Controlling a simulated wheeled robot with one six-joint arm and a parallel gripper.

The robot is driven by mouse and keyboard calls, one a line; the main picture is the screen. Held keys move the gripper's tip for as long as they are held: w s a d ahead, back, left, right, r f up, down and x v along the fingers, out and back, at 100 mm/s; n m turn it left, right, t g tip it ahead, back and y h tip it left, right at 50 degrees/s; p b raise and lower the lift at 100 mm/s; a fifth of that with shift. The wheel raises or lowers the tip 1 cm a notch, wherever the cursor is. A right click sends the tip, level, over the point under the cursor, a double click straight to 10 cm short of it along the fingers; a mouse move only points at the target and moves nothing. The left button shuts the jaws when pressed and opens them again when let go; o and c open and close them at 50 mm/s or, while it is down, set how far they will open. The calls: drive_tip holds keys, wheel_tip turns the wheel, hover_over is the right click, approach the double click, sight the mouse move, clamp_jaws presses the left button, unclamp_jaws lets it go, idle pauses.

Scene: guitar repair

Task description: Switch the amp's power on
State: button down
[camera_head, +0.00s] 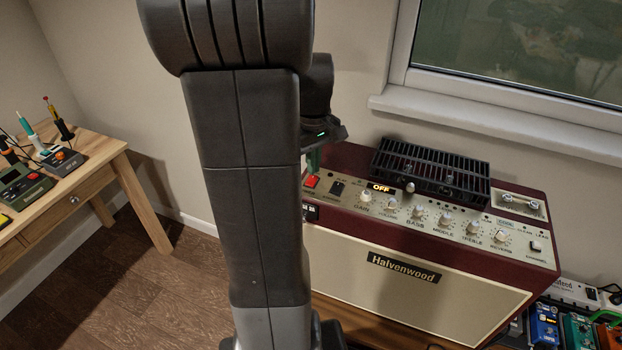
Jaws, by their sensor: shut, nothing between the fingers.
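The amp (410,292) is a dark red cabinet with a cream front and a "Halvenwood" badge. Its control panel has a row of knobs and a small display reading OFF (380,188). A red switch (312,182) sits at the panel's left end, with a black switch (337,189) to its right. My gripper (314,168) is shut and empty, pointing down just above and behind the red switch. My arm hides the amp's left end and part of the gripper. I cannot tell whether the fingertips touch the panel.
A black slotted metal unit (432,172) stands on the amp's top. A window sill (500,124) runs behind it. Several coloured pedals (578,330) sit at the lower right. A wooden workbench (105,158) with tools stands at the left, with clear floor (165,265) between.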

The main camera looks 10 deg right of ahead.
sight(313, 177)
drive_tip(key=shift+f+b, duration=0.55)
drive_tip(key=shift+f, duration=0.35)
drive_tip(key=shift+r, duration=0.1)
wheel_tip(313, 177, up, 7)
drive_tip(key=p, duration=0.6)
idle(0.3)
drive_tip(key=shift+f, duration=0.2)
wheel_tip(313, 177, down, 7)
drive_tip(key=b, duration=0.6)
drive_tip(key=shift+r, duration=0.2)
